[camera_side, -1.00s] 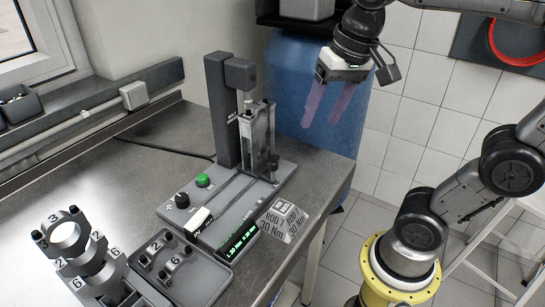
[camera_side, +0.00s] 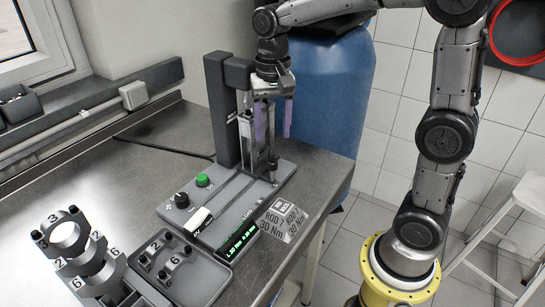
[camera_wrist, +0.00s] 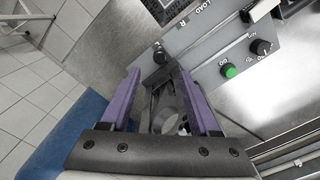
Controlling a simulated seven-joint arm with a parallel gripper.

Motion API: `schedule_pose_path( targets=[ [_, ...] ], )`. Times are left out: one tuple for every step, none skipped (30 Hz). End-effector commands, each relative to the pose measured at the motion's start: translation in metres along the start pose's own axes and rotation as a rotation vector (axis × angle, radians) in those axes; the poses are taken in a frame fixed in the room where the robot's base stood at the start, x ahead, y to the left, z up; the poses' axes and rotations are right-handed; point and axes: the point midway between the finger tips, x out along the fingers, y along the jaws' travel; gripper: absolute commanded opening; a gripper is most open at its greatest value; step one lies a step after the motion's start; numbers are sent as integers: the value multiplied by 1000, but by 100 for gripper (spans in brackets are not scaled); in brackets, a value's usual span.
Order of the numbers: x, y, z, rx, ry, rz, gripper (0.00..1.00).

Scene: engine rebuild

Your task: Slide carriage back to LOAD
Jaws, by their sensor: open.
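The carriage (camera_side: 246,128), an upright grey frame, stands close to the press column (camera_side: 219,108) at the back of the base plate (camera_side: 186,214). A dark upright knob (camera_side: 273,168) stands near its right foot; it also shows in the wrist view (camera_wrist: 161,55). The LOAD marking (camera_side: 247,214) is printed nearer the front of the plate. My gripper (camera_side: 272,136) is open, pointing down over the carriage, with its purple fingers apart. In the wrist view my gripper (camera_wrist: 160,82) has the knob ahead, between its finger lines. Contact with the carriage cannot be told.
A green button (camera_side: 202,180) and black dial (camera_side: 181,201) sit on the plate's left. A display (camera_side: 237,245) and torque sign (camera_side: 283,221) are at the front. A parts tray (camera_side: 207,279) and bearing caps (camera_side: 64,235) lie front left. A blue barrel (camera_side: 330,100) stands behind.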

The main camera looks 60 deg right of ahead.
Motion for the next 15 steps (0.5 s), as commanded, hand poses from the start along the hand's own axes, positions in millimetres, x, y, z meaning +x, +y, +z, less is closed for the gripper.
schedule_pose_path(
  targets=[
    [12,1,1,0,-5,4,62],
    [18,0,0,0,-4,3,62],
    [26,1,1,0,-4,4,62],
    [31,1,1,-1,-5,4,62],
    [37,1,1,-1,-4,4,62],
    [44,0,1,-1,-3,3,62],
    [49,0,1,-1,-3,3,62],
    [54,0,1,-1,-3,3,62],
    [60,1,1,-1,-3,2,62],
    [64,0,0,-1,-3,2,62],
    [67,0,0,-1,-3,2,62],
    [71,0,0,-1,-2,2,62],
    [74,0,0,-1,-2,2,62],
    [76,0,0,-1,-1,1,62],
    [79,0,0,-1,-1,0,62]
  ],
)
